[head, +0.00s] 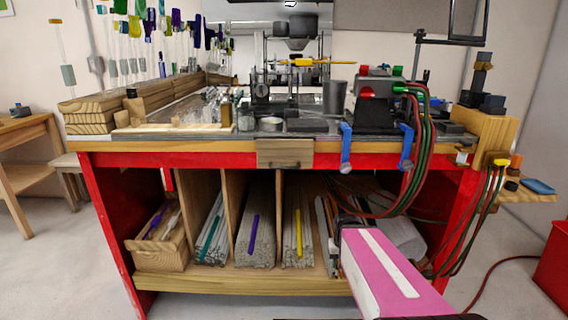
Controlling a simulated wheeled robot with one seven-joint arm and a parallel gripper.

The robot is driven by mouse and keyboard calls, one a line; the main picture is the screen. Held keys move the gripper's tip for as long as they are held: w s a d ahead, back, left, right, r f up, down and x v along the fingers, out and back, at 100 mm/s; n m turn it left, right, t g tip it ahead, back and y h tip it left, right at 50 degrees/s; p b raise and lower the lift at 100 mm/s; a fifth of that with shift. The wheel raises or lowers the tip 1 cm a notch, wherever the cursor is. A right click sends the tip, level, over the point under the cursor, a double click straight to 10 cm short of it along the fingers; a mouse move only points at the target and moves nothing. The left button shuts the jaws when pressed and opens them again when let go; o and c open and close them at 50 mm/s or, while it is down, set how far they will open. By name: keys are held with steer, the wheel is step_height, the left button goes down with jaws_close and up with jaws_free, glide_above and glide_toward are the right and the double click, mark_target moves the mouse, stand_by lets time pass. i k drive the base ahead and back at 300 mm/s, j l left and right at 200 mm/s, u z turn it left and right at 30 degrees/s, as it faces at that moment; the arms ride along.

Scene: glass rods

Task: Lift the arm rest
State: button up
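A red-framed workbench (210,160) with a wooden front edge stands ahead. A small wooden block (285,153) with a dark handle-like strip sits at the middle of its front edge; it may be the arm rest, but I cannot tell for certain. It looks level with the bench top. My pink and white arm reaches in from the lower right. My gripper (343,212) seems to be the dark part at the arm's far end, below and right of the block and apart from it. Its fingers are too small and dark to read.
Blue clamps (346,148) and red and green hoses (420,150) hang at the bench's right front. A torch (375,95) stands above them. Glass rods (257,225) fill the shelf compartments below. A red box (555,255) stands at the far right. Floor at lower left is clear.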

mark_target(275, 154)
steer(key=j+z, duration=0.1)
steer(key=j, duration=0.4)
steer(key=k+j+z, duration=0.1)
steer(key=j, duration=0.4)
steer(key=k+j+z, duration=0.1)
steer(key=j, duration=0.4)
steer(key=k+j+z, duration=0.15)
steer(key=j, duration=0.3)
